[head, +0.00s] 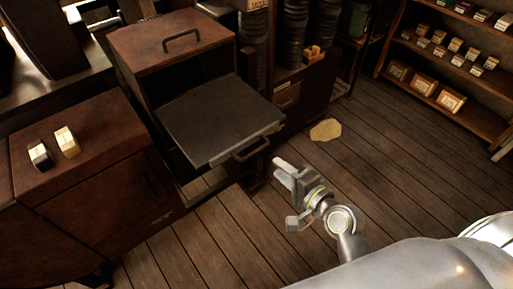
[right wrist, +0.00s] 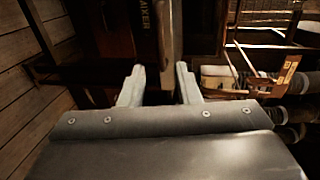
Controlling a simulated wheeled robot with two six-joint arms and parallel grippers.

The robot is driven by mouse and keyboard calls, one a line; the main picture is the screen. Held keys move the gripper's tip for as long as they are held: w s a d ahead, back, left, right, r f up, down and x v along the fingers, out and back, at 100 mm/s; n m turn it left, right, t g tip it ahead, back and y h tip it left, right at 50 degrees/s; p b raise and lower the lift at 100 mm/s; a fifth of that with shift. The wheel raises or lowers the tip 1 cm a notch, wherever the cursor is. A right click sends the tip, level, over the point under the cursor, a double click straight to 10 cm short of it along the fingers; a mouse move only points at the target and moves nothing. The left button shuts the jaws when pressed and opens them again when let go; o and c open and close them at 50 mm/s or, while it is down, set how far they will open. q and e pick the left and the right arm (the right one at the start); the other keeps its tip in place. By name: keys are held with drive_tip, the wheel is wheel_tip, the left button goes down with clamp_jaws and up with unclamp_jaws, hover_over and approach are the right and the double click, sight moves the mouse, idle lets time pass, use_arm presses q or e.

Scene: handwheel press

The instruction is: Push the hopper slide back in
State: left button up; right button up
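The hopper slide (head: 215,120) is a dark flat panel that sticks out of the open front of a rust-brown cabinet (head: 172,45). A dark bar handle (head: 250,149) is on its front edge. My right gripper (head: 277,168) is just to the right of and below that handle in the head view, apart from it as far as I can see. In the right wrist view its two pale fingers (right wrist: 159,88) stand apart. A greyish upright bar shows beyond them, but I cannot tell what it is. My left gripper is not in view.
A lower brown cabinet (head: 80,150) with two small blocks on top stands at the left. A tan patch (head: 325,130) lies on the plank floor (head: 395,170). Shelves (head: 450,60) with small boxes stand at the far right. The floor around my right gripper is clear.

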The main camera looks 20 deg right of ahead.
sight(257, 149)
drive_tip(key=p+x, duration=0.1)
drive_tip(key=x, duration=0.9)
drive_tip(key=shift+w+a+f, duration=0.1)
drive_tip(key=shift+w, duration=0.25)
clamp_jaws()
